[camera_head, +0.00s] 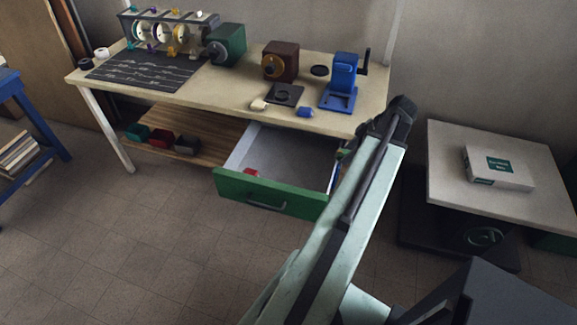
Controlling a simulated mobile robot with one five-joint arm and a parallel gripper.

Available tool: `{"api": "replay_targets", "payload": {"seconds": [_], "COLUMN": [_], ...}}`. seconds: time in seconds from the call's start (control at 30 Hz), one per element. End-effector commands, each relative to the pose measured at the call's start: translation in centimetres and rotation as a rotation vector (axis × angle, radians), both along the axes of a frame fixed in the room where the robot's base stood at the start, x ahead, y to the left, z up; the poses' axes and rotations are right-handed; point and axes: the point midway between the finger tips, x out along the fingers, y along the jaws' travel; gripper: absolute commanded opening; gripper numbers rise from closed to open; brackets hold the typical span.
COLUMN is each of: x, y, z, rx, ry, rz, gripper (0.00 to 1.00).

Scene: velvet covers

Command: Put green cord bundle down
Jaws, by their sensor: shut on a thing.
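My pale green arm crosses the right of the picture and hides what lies behind it. My gripper does not show; its jaws and anything between them are hidden. A small green and dark patch (342,155) shows at the left edge of my arm, by the drawer's right side. I cannot tell whether it is the green cord bundle. No other green cord bundle is visible. The drawer (268,194) with a green front under the workbench stands open, with a small red thing (250,173) inside.
The workbench (225,90) bears a spool rack (160,32), a dark mat (145,70), a green machine (227,45), a brown one (281,62) and a blue press (341,80). Coloured bins (160,138) sit on the lower shelf. A white box (499,167) lies on the right table (450,150).

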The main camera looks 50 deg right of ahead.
Motion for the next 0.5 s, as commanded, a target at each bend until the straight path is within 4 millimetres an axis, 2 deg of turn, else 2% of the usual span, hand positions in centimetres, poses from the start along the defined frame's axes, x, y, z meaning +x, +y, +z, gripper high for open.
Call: {"api": "replay_targets", "payload": {"seconds": [0.03,0.2,0.33,0.5], "x": [2.0,8.5,11.5,12.3], "y": [0.9,3.4,4.8,5.0], "z": [-2.8,-7.2,-8.7,-8.7], "rx": [0.0,0.0,0.001,0.001], "ry": [0.0,-0.001,-0.003,-0.004], "rz": [0.007,0.004,-0.001,-0.006], "gripper": [0.02,0.02,0.02,0.02]}}
